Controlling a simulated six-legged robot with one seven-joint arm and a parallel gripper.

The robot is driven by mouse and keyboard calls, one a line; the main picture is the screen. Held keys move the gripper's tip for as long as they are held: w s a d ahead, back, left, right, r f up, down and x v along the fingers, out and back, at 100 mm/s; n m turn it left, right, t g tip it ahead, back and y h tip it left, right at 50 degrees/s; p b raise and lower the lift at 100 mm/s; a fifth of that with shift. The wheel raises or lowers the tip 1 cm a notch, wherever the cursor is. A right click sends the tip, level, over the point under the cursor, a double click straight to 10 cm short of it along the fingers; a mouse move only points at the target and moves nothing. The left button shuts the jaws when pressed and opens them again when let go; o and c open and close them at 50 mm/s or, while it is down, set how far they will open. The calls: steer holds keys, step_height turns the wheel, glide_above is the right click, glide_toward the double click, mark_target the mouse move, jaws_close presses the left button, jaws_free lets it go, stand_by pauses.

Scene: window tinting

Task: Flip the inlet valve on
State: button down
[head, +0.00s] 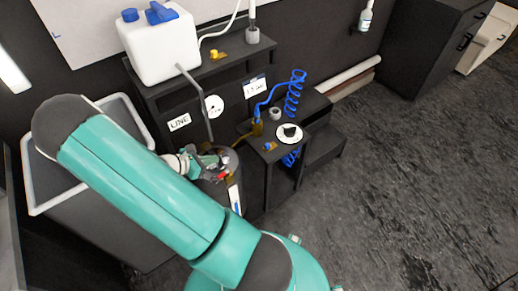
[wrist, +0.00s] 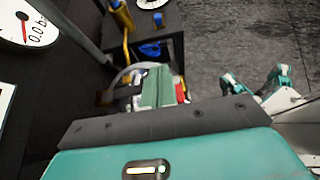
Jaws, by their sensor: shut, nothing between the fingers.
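No part in view is labelled clearly as the inlet valve. A brass fitting (head: 257,128) with a blue coiled hose stands at the small side shelf. My gripper (head: 217,158) is over a round vessel left of these parts, apart from the blue knob. In the wrist view my gripper's green fingers (wrist: 159,76) are together and empty. They hide part of the vessel and the red piece near it.
A round gauge (head: 214,106) hangs on the shelf front; in the wrist view its dial (wrist: 28,24) shows 0.0. A grey rod (head: 199,100) rises beside my gripper. A white tank (head: 160,45) stands above, a grey bin (head: 100,225) at left. Floor at right is clear.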

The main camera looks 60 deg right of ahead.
glide_toward(268, 144)
steer(key=f, duration=0.1)
steer(key=s+d+f, duration=0.1)
steer(key=f, duration=0.1)
steer(key=d+f, duration=0.1)
steer(key=shift+s+d+f, duration=0.15)
steer(key=shift+d+f, duration=0.1)
steer(key=shift+f, duration=0.15)
steer(key=shift+s+d, duration=0.25)
steer(key=shift+d, duration=0.3)
steer(key=shift+s+d, duration=0.45)
steer(key=shift+d, duration=0.35)
steer(key=shift+s+d, duration=0.4)
steer(key=shift+d, duration=0.45)
steer(key=shift+r, duration=0.1)
